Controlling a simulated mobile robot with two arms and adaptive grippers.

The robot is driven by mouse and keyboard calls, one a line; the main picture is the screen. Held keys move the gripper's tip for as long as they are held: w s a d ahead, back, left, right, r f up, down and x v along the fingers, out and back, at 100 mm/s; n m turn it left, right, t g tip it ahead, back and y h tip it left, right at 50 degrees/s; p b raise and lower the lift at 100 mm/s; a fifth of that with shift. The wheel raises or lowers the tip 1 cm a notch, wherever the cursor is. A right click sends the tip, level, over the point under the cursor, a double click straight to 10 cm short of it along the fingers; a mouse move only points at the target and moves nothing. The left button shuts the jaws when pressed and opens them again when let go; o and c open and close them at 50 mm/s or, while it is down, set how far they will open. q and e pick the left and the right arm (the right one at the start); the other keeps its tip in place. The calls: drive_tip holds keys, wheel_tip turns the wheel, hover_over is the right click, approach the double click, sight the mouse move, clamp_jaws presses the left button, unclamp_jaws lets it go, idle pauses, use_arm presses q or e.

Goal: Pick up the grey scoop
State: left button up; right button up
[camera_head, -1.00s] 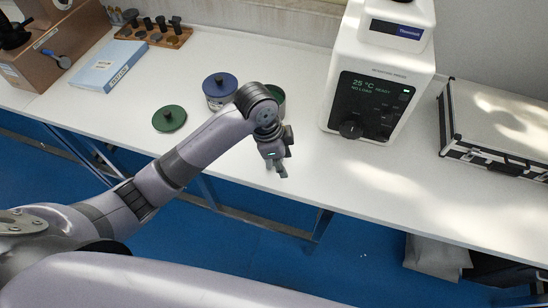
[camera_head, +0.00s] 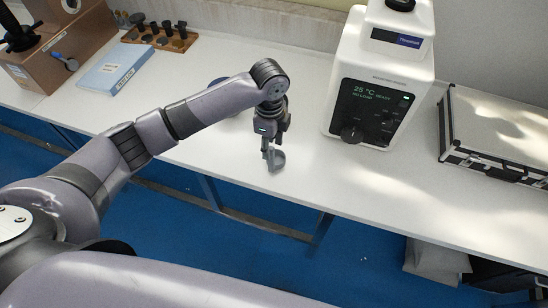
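My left gripper (camera_head: 268,150) points down over the white table, left of the white tester. A small rounded grey piece, seemingly the grey scoop (camera_head: 277,160), shows right at its fingertips. The fingers and the scoop overlap, so I cannot tell whether they are shut on it or only beside it. I also cannot tell whether the scoop touches the table. My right gripper is not in view.
The white tester (camera_head: 383,70) with a lit display stands right of the gripper. A silver case (camera_head: 495,130) lies at the right. A blue-lidded jar (camera_head: 217,82) is mostly hidden behind my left arm. A blue-and-white box (camera_head: 115,68) and wooden rack (camera_head: 160,38) stand left.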

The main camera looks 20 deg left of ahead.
sight(271, 161)
use_arm(q)
wheel_tip(271, 161, down, 3)
drive_tip(key=shift+f, duration=0.1)
drive_tip(key=shift+f+p, duration=0.5)
drive_tip(key=shift+f, duration=0.1)
wheel_tip(271, 161, down, 4)
drive_tip(key=shift+w+d+f+p, duration=0.1)
drive_tip(key=shift+p, duration=0.35)
drive_tip(key=shift+c, duration=0.3)
clamp_jaws()
